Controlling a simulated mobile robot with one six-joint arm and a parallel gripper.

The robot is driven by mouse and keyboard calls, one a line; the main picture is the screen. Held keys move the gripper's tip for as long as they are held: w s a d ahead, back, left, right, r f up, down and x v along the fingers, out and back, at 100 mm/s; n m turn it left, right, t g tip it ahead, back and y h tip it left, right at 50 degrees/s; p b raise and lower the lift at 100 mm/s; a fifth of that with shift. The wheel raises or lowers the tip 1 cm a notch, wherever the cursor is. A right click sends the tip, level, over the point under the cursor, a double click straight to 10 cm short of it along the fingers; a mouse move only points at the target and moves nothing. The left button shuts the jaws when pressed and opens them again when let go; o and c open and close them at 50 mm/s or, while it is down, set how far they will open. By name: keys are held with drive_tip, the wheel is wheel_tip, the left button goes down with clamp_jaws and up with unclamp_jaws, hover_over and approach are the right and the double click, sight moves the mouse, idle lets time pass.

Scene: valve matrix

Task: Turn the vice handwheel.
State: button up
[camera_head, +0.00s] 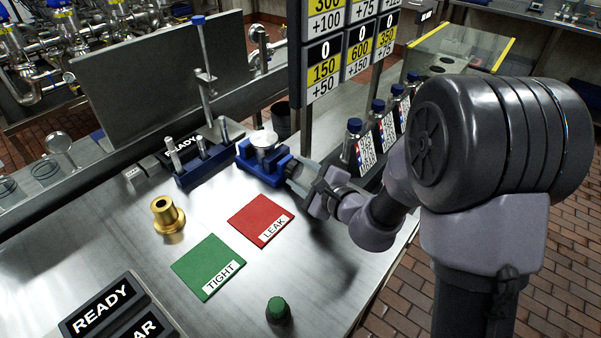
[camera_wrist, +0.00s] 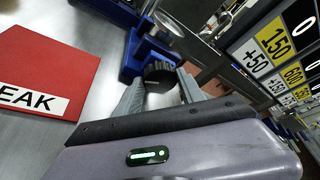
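The blue vice (camera_head: 258,168) stands on the steel bench with a round silver part (camera_head: 264,139) in its top. In the wrist view the vice (camera_wrist: 140,52) is straight ahead, and its dark ribbed handwheel (camera_wrist: 159,72) faces me. My gripper (camera_head: 300,174) reaches in from the right at the vice's handwheel end. In the wrist view my gripper (camera_wrist: 161,80) is open, with one finger on each side of the handwheel. I cannot tell whether either finger touches it. The handwheel is hard to make out in the head view.
A red LEAK mat (camera_head: 262,220) and a green TIGHT mat (camera_head: 208,266) lie on the bench. A brass part (camera_head: 166,215) stands left. A blue rack (camera_head: 205,160) and tall stand (camera_head: 205,75) are behind. Blue-capped bottles (camera_head: 353,140) stand near my arm.

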drive_tip(key=shift+r+p, duration=0.1)
drive_tip(key=shift+p, duration=0.3)
drive_tip(key=shift+p, duration=0.35)
drive_tip(key=m+p, duration=0.1)
drive_tip(key=p, duration=0.1)
drive_tip(key=m+g+p, duration=0.1)
drive_tip(key=p, duration=0.1)
drive_tip(key=shift+w+d+r+m+g+y, duration=0.1)
drive_tip(key=shift+w+r+m+g+y, duration=0.05)
drive_tip(key=shift+r+m+g+y, duration=0.15)
drive_tip(key=m+g+p, duration=0.1)
drive_tip(key=m+p, duration=0.1)
drive_tip(key=p, duration=0.2)
drive_tip(key=shift+w+d+y+p, duration=0.1)
drive_tip(key=shift+y+p, duration=0.3)
drive_tip(key=shift+w+f+m+g+y+p, duration=0.15)
drive_tip(key=shift+m+g+y+p, duration=0.5)
drive_tip(key=shift+m+p, duration=0.65)
drive_tip(key=shift+f+g, duration=0.15)
drive_tip(key=shift+g, duration=0.1)
drive_tip(key=o, duration=1.1)
drive_tip(key=shift+c, duration=0.2)
drive_tip(key=shift+d+p, duration=0.1)
drive_tip(key=shift+p, duration=0.2)
